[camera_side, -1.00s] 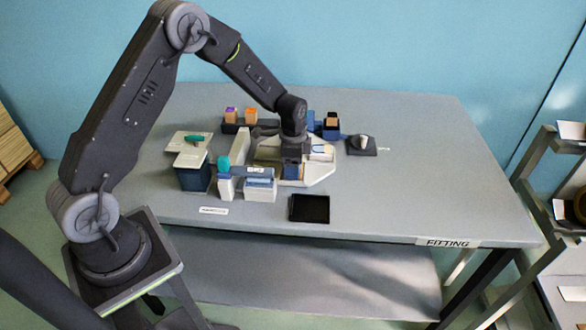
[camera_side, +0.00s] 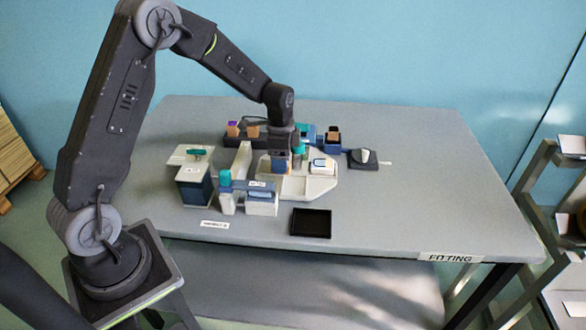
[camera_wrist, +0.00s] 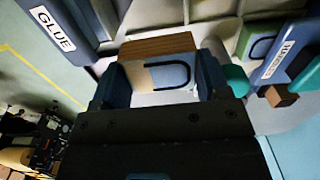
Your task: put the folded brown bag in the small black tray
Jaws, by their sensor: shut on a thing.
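The folded brown bag (camera_wrist: 155,47) is between my gripper's two blue fingers in the wrist view. A patch of pale blue and beige with a dark loop shows just below its brown edge. My gripper (camera_side: 279,166) is shut on the bag, over the pale fixture in the middle of the table. In the side view only a small brown patch of the bag shows between the fingers. The small black tray (camera_side: 310,224) lies flat and empty near the table's front edge, in front and to the right of my gripper. The tray is not visible in the wrist view.
A pale fixture (camera_side: 318,184) holds a white-and-blue piece. Several bins and boxes stand around it, with a teal-topped item (camera_side: 225,178) front left. A dark pad (camera_side: 362,160) lies to the right. The table's right side is clear.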

